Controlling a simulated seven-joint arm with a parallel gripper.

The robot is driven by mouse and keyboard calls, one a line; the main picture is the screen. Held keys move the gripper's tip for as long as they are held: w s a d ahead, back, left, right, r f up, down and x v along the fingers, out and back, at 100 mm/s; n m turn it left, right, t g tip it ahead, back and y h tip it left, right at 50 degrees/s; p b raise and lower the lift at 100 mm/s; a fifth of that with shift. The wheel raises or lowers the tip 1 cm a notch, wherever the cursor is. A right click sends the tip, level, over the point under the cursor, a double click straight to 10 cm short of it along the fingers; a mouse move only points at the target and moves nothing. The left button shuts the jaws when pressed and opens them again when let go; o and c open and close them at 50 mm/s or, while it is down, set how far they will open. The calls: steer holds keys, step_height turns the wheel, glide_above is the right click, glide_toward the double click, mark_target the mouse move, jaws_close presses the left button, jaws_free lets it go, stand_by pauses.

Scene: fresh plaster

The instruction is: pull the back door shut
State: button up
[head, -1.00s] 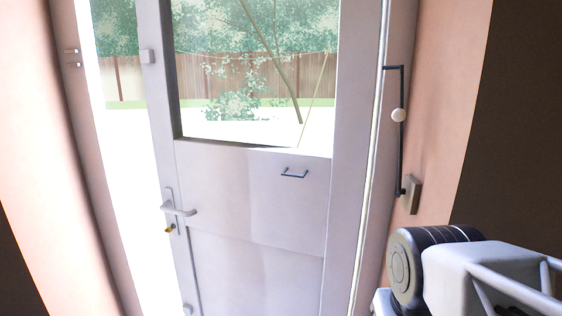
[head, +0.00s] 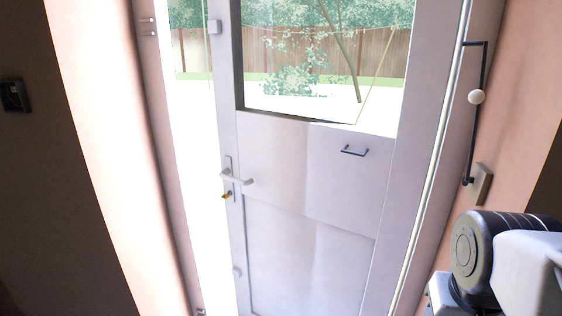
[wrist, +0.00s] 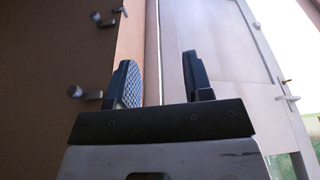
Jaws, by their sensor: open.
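The back door (head: 280,170) is pale lilac-white with a window in its upper half. It stands ajar, with a bright gap along its left edge in the head view. A pale lever handle (head: 237,178) is near that edge, with a brass key (head: 226,196) just below it. A small dark pull bar (head: 354,151) sits under the window. In the wrist view the door (wrist: 225,70) is beyond my gripper (wrist: 160,80), with the lever handle (wrist: 287,98) at far right. My gripper is open and empty, apart from the handles; the head view does not show it.
A dark switch (head: 14,96) is on the left wall. Several hooks (wrist: 90,93) stick out left of my gripper in the wrist view. My arm fills the head view's lower right.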

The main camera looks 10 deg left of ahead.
steer(key=w+a+r+n, duration=0.2)
steer(key=w+a+r, duration=0.2)
steer(key=w, duration=0.5)
steer(key=w+a+r+n, duration=0.2)
steer(key=w+a+r, duration=0.15)
steer(key=w, duration=0.55)
steer(key=n, duration=1)
glide_above(233, 178)
steer(key=s, duration=0.1)
steer(key=s+f+x, duration=0.1)
steer(key=s+x, duration=0.1)
steer(key=x, duration=0.8)
steer(key=shift+s+a+r+g+h, duration=0.2)
steer(key=shift+s+a+g+h, duration=0.1)
steer(key=shift+a+h, duration=0.1)
steer(key=shift+d+f, duration=0.1)
steer(key=shift+f, duration=0.05)
steer(key=shift+w+d+f, duration=0.1)
steer(key=shift+w+f, duration=0.15)
steer(key=shift+f, duration=1)
steer(key=shift+w+d+f, duration=0.1)
steer(key=shift+w+f, duration=0.15)
steer(key=shift+f, duration=0.95)
steer(key=shift+w+d+f, duration=0.1)
steer(key=shift+w+f, duration=0.15)
steer(key=shift+f, duration=1)
steer(key=shift+c, duration=0.3)
